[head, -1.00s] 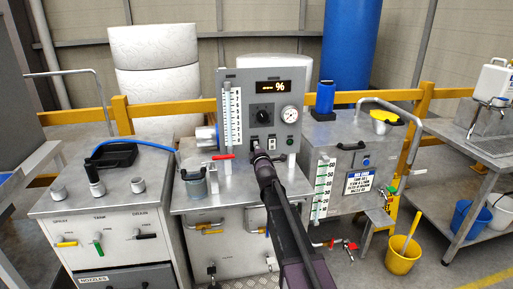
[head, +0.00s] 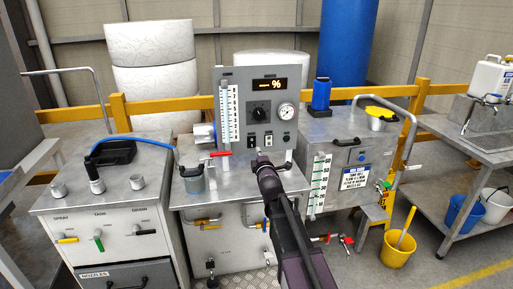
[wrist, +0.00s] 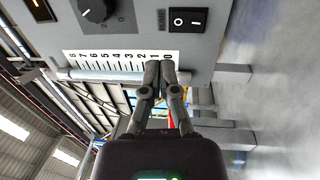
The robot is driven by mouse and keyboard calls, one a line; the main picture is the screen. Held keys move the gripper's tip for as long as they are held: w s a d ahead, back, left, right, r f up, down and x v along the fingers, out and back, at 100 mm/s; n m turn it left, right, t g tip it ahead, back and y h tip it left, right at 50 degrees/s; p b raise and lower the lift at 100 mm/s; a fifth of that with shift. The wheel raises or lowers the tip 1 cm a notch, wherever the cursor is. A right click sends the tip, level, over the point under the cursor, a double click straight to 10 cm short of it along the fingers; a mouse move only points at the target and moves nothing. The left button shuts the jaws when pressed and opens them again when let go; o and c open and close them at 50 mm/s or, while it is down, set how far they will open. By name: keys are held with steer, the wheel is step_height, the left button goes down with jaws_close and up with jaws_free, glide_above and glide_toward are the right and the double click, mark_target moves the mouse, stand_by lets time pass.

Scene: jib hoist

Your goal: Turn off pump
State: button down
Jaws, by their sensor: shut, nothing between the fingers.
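The grey control panel (head: 257,105) stands upright on the middle steel cabinet. Along its lower edge are two rocker switches, a left one (head: 253,142) and a right one (head: 269,140). In the wrist view a black rocker switch (wrist: 187,20) marked O and I sits beside a label that seems to read PUMP. My gripper (head: 260,157) is just in front of the panel, below the switches. In the wrist view its fingers (wrist: 160,72) are shut and empty, apart from the switch, and overlap the numbered scale in the picture.
The panel also carries a lit display (head: 270,85), a black dial (head: 260,112), a gauge (head: 286,112) and a level scale (head: 228,115).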

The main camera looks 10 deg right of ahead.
steer(key=shift+s+d+r, duration=0.1)
steer(key=shift+s+r, duration=0.05)
steer(key=shift+s, duration=1.6)
steer(key=shift+d, duration=0.1)
steer(key=s+d+f+m+g+h, duration=0.1)
steer(key=s+d+f+m+g, duration=0.2)
steer(key=s+f+m+g, duration=1.55)
steer(key=s+f, duration=0.2)
steer(key=s, duration=0.8)
step_height(320, 180, up, 15)
steer(key=p, duration=1.5)
steer(key=shift+a+g+p, duration=0.35)
steer(key=shift+g+p, duration=0.05)
steer(key=shift+g, duration=0.05)
steer(key=shift+s, duration=0.15)
